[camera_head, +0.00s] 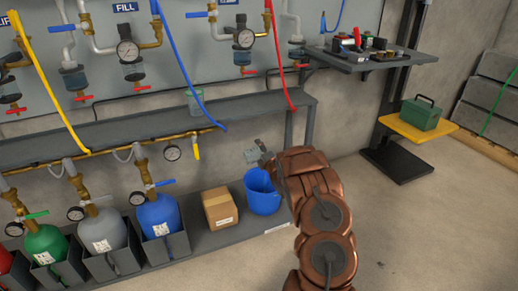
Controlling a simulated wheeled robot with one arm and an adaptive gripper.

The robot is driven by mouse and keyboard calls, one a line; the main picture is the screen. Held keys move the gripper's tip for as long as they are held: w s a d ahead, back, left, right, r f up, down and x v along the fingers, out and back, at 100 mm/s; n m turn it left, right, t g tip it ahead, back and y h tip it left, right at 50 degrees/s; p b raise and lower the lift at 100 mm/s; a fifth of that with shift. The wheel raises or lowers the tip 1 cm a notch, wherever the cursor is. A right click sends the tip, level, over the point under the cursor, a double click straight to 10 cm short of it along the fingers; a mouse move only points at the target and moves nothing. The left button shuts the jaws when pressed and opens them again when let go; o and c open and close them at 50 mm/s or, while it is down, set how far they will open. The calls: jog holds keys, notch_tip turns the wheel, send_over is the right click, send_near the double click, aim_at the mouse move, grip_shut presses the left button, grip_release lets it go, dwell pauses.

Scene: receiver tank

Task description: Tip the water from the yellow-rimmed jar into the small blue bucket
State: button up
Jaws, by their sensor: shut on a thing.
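The small blue bucket (263,197) stands upright on the grey lower ledge, right of a cardboard box. My gripper (256,154) is above the bucket, apart from it, at the end of my copper-coloured arm. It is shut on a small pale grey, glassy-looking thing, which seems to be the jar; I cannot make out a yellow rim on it. My arm hides part of the gripper. Its tilt and any water in it are too small to tell. The bucket's inside shows only as blue.
A greenish clear jar (195,102) stands on the grey shelf (130,128) above. The cardboard box (220,208) and a blue gas cylinder (160,217) stand left of the bucket. Hoses hang over the shelf. A green toolbox (420,113) sits on a yellow platform; floor at right is clear.

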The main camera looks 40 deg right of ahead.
jog(key=shift+d+m+p, duration=0.1)
jog(key=shift+m+p, duration=0.2)
jog(key=shift+m, duration=0.2)
jog(key=shift+r, duration=0.1)
jog(key=shift+s+d+r+m+p, duration=0.1)
jog(key=shift+d+r+m+p, duration=0.1)
jog(key=shift+m+p, duration=0.45)
jog(key=shift+f, duration=0.1)
dwell(0.7)
